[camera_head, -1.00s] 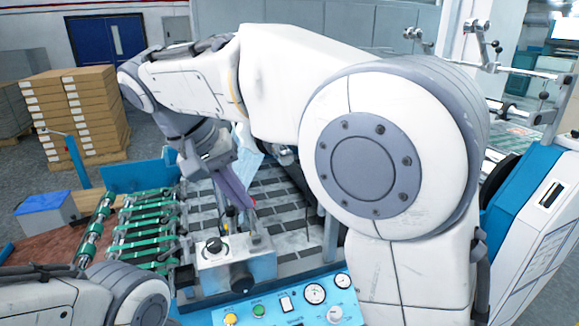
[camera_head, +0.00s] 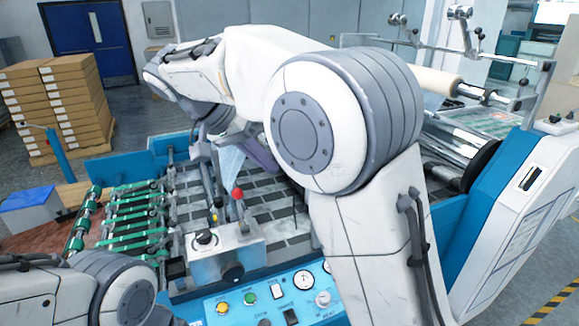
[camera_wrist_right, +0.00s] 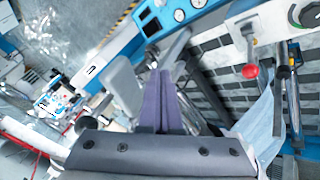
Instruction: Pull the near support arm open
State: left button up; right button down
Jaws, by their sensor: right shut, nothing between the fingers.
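At the upper right of the head view, a grey metal arm (camera_head: 537,92) stands at the near end of a rail and roll shaft. It looks like the near support arm, but I cannot be sure. My right gripper (camera_head: 262,155) is left of it and apart from it, over the machine bed, partly hidden behind my own right arm. In the right wrist view its purple fingers (camera_wrist_right: 158,98) are together with nothing between them. A pale grey rounded part (camera_wrist_right: 122,88) shows beside the fingers; I cannot tell what it is. My left gripper is out of view.
A red-knobbed lever (camera_head: 238,193) rises by a metal control box (camera_head: 225,254). A cream roll (camera_head: 437,80) lies on its shaft. A blue-white housing (camera_head: 515,205) stands at right. Green rollers (camera_head: 135,225) are at left. Open floor shows beyond the housing.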

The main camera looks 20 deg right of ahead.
jog(key=d, duration=0.1)
jog(key=s+d+p, duration=0.1)
jog(key=s+d+f, duration=0.1)
jog(key=d, duration=0.1)
jog(key=shift+s, duration=0.15)
dwell(0.4)
